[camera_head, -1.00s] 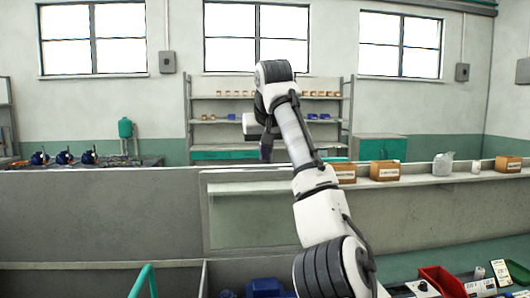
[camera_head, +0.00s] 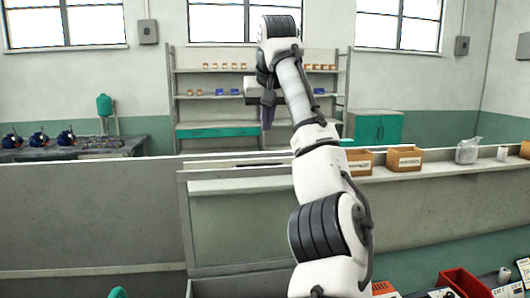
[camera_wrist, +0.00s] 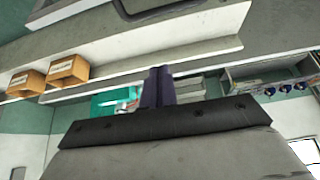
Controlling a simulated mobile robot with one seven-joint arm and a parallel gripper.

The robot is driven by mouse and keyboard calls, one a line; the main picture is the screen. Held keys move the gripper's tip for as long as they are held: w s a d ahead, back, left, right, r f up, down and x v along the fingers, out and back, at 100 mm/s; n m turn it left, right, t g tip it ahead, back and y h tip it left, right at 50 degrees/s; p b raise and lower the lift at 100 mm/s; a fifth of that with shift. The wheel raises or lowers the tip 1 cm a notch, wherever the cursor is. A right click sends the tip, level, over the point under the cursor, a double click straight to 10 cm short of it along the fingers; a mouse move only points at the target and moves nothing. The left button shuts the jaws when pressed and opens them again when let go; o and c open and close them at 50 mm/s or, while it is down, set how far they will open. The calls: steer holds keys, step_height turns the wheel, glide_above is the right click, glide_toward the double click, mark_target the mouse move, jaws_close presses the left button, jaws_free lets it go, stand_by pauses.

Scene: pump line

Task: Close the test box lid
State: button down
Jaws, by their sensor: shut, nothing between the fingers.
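An upright grey framed panel with a pale greenish middle (camera_head: 240,222) stands left of my arm in the head view; it looks like the raised lid of the test box. Below it, at the bottom edge, is the grey wall of an open box (camera_head: 235,287), mostly cut off and partly behind my arm. My gripper (camera_head: 267,117) is raised above and beyond the panel's top edge, apart from it, fingers pointing down. In the wrist view its dark fingers (camera_wrist: 157,88) are together and empty.
A long ledge runs behind the panel, with cardboard boxes (camera_head: 404,158) and a clear bag (camera_head: 467,151) on its right part. A red bin (camera_head: 463,283) is at the lower right. Blue pumps (camera_head: 66,137) sit on a bench at the far left. Shelves (camera_head: 230,93) stand at the back.

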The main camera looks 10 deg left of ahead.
step_height(320, 180, down, 9)
steer(key=p, duration=0.1)
steer(key=shift+w, duration=0.2)
stand_by(0.4)
steer(key=shift+r, duration=0.1)
steer(key=shift+s, duration=0.1)
